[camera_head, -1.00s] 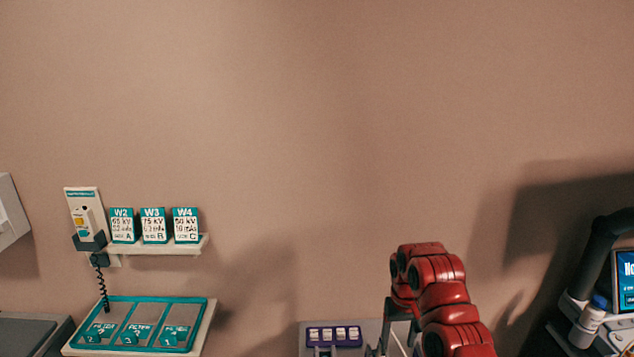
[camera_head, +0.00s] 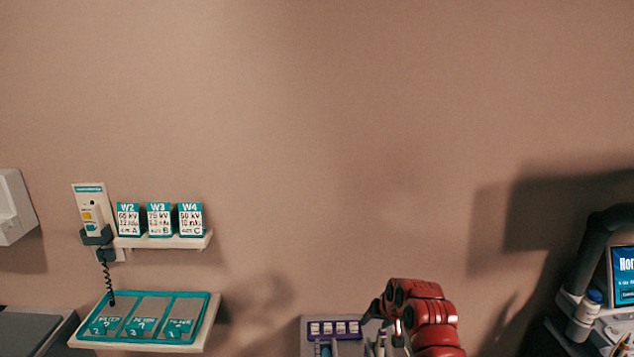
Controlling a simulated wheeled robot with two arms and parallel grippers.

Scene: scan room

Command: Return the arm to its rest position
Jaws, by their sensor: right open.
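My right arm is red and comes up from the bottom edge, right of centre, in the head view. My right gripper (camera_head: 373,322) is at the end of this arm, low in the picture by the purple-labelled panel. It is open, and I see nothing held in it. Part of it is hidden behind the red wrist links. My left arm and gripper are out of view.
A grey panel with a purple label strip (camera_head: 334,329) is left of my right gripper. At left are a teal filter tray (camera_head: 146,317), a shelf with cards (camera_head: 160,242) and a corded handset (camera_head: 94,220).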

